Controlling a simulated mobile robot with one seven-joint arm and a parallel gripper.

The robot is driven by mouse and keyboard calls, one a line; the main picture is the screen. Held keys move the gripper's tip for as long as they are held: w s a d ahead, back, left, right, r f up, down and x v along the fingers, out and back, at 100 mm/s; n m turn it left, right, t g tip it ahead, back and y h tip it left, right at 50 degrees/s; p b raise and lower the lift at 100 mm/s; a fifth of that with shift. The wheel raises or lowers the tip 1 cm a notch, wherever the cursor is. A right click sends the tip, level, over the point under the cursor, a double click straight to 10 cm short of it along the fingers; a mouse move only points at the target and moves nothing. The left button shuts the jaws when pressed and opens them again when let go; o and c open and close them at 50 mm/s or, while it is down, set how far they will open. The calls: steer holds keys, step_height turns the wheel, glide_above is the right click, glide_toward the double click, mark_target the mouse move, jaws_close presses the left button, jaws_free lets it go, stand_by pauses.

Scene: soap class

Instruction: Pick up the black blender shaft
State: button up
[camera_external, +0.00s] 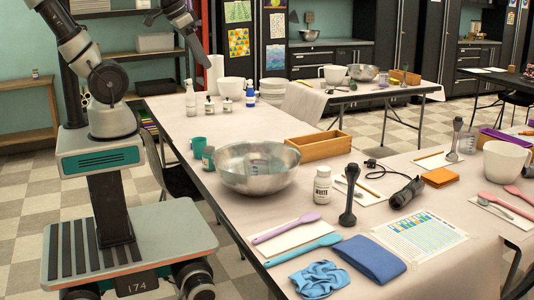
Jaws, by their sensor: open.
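The black blender shaft (349,196) stands upright on the near table, with its wide end down. It is right of the white-labelled bottle (322,186). A black blender handle (407,192) with a cord lies on its side to the right of the shaft. My gripper (192,44) is raised at the upper left, open, far from the shaft and apart from everything on the table. Its fingers are small and dark in this view.
A large metal bowl (250,178) and a wooden box (320,147) stand behind and left of the shaft. Purple (287,226) and blue (303,250) spatulas, a blue folded cloth (368,258) and a printed sheet (419,234) lie in front. Little bare table surrounds the shaft.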

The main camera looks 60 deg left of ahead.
steer(key=w+d+f+m, duration=0.1)
steer(key=w+f+m, duration=0.15)
steer(key=w, duration=0.35)
steer(key=w+d+f+m, duration=0.1)
steer(key=w+d+f, duration=0.15)
steer(key=w, duration=0.35)
steer(key=m+g+h+b, duration=0.1)
steer(key=m+h+b, duration=0.2)
steer(key=m+h, duration=0.2)
glide_toward(350, 195)
steer(key=shift+w+r+x, duration=0.1)
steer(key=shift+w+x, duration=0.1)
steer(key=shift+x, duration=1.25)
steer(key=shift+w+r+x, duration=0.1)
steer(key=shift+w+x, duration=0.15)
steer(key=shift+x, duration=1.2)
steer(key=shift+w+r+x, duration=0.1)
steer(key=shift+w+x, duration=0.1)
steer(key=shift+x, duration=1.25)
steer(key=shift+a, duration=0.15)
jaws_close()
